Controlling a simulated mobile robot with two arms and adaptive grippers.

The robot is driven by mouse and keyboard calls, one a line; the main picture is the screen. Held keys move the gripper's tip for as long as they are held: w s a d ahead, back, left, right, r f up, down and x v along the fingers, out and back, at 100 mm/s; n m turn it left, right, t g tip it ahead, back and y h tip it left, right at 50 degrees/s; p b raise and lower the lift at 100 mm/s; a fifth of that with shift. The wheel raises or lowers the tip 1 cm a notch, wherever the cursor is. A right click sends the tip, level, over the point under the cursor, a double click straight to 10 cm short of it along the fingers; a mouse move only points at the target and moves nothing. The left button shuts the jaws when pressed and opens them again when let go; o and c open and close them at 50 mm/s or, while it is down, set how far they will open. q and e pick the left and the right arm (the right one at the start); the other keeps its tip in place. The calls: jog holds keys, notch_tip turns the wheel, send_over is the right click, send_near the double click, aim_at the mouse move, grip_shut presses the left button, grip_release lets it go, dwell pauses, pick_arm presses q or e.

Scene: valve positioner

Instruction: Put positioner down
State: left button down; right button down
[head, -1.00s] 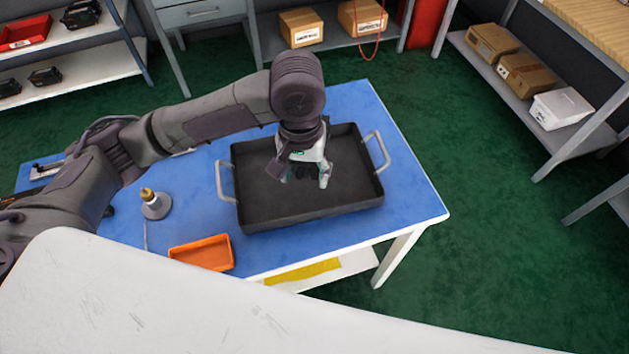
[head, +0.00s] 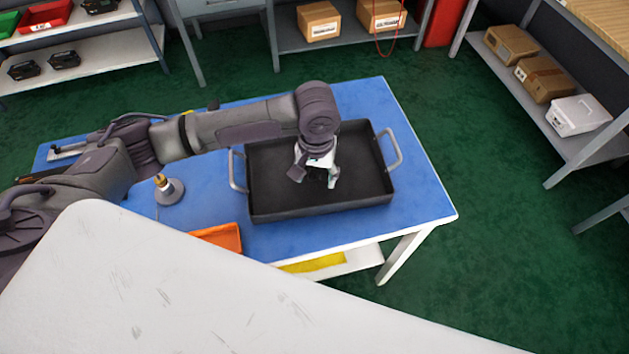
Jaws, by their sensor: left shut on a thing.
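My left gripper (head: 315,177) points down over the black tray (head: 270,205), near its middle, with its fingertips low over the tray floor. It is shut on a small dark thing, taken to be the positioner, which is mostly hidden by the fingers and blends into the black tray. I cannot tell whether that thing touches the tray floor. The tray has a raised rim and a metal handle at each side, and stands on the blue table top (head: 425,200). My right gripper is not in view.
An orange bin (head: 220,237) lies in front of the tray, partly hidden by my white body. A small brass-topped fitting on a round grey base (head: 168,190) stands left of the tray. Blue table is bare right of the tray. Shelves with cardboard boxes (head: 318,21) stand behind.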

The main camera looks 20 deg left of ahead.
pick_arm(q)
jog(key=shift+a+f+p, duration=0.15)
jog(key=shift+f+p, duration=0.15)
jog(key=shift+f, duration=1.75)
jog(key=shift+c, duration=1.2)
grip_release()
jog(key=shift+f, duration=0.15)
notch_tip(320, 180, up, 12)
jog(key=shift+r+b, duration=0.15)
jog(key=shift+b, duration=0.35)
jog(key=shift+s, duration=0.1)
